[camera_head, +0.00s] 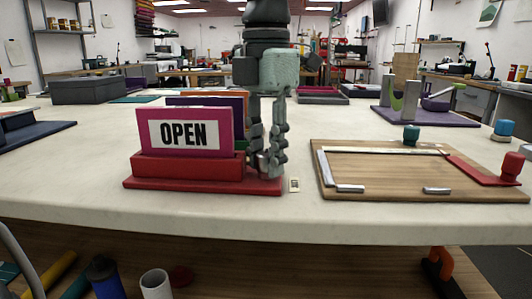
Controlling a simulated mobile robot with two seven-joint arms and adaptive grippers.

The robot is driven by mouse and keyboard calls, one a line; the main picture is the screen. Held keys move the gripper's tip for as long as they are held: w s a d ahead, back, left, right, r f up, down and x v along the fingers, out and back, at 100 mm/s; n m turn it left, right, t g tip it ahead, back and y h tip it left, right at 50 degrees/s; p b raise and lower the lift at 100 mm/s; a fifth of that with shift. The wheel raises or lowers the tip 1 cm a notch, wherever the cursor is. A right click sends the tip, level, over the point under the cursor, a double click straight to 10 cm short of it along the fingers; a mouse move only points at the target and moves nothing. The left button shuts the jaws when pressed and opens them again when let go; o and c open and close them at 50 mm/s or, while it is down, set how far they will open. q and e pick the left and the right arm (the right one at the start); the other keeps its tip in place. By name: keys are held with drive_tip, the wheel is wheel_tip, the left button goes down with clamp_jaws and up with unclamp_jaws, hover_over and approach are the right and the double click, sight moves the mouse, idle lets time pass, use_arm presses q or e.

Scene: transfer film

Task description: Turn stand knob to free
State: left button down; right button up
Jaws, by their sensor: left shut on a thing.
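A red stand (190,184) sits near the front edge of the white table, left of centre. It holds upright a magenta-framed card (184,115) reading OPEN, with purple and green sheets behind it. My left gripper (268,170) comes down from above at the stand's right end. Its fingers are closed low over that end, shut on the stand knob, which they hide. Which way the knob points cannot be seen. A small pale tag (294,185) lies just right of the fingers. My right gripper is not in view.
A wooden board (385,172) with metal clamps and a red arm lies to the right. A purple base (428,115) with a green holder stands behind it. A dark blue tray (35,136) is at the left. The table front between tray and stand is clear.

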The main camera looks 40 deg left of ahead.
sight(266, 153)
use_arm(q)
drive_tip(key=c, duration=1.5)
unclamp_jaws()
drive_tip(key=shift+o, duration=0.2)
drive_tip(key=shift+r, duration=0.1)
wheel_tip(266, 153, up, 12)
